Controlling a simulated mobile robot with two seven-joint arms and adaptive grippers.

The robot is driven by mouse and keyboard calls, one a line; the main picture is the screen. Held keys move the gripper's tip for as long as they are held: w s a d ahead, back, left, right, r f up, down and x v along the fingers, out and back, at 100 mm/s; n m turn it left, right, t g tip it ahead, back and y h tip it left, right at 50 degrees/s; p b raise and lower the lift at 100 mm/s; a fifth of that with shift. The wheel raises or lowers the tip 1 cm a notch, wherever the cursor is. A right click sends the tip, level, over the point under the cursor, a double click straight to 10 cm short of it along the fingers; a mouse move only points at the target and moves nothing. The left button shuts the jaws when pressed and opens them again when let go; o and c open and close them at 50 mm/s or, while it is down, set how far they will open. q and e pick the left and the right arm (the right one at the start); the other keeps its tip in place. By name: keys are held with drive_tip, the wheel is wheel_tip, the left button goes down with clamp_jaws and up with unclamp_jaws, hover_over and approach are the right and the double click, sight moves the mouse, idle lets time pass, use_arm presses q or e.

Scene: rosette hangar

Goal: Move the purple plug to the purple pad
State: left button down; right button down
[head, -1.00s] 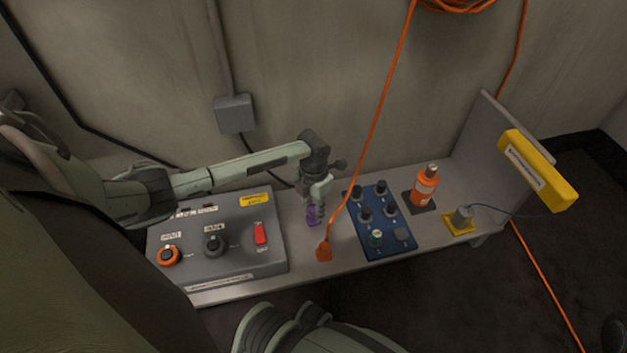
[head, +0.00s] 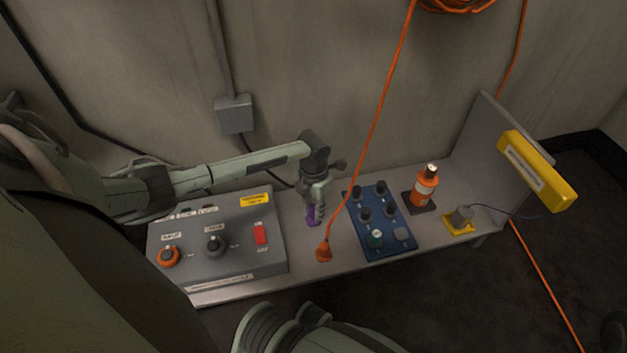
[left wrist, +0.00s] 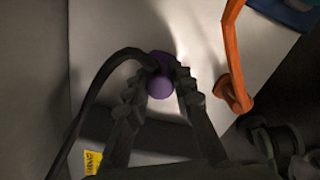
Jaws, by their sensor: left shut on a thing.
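The purple plug (head: 310,214) is upright at the bench, between the grey switch box and the blue knob panel. My left gripper (head: 315,212) points down over it and is shut on it. In the left wrist view the plug (left wrist: 161,87) shows between the fingertips (left wrist: 162,80), with a black cable running from it to the left. Another patch of purple shows just beyond it there. I cannot make out the purple pad apart from the plug, nor tell whether the plug touches the bench. My right gripper is not in view.
An orange plug (head: 323,251) on a hanging orange cable stands close right of the gripper. The grey switch box (head: 240,265) is left, the blue knob panel (head: 383,243) right.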

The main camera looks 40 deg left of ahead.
use_arm(q)
drive_tip(key=shift+f, duration=0.2)
idle(0.4)
drive_tip(key=shift+f+b, duration=0.25)
drive_tip(key=shift+b, duration=0.05)
drive_tip(key=shift+f, duration=0.1)
idle(0.4)
drive_tip(key=c, duration=1.2)
unclamp_jaws()
wheel_tip(320, 180, up, 12)
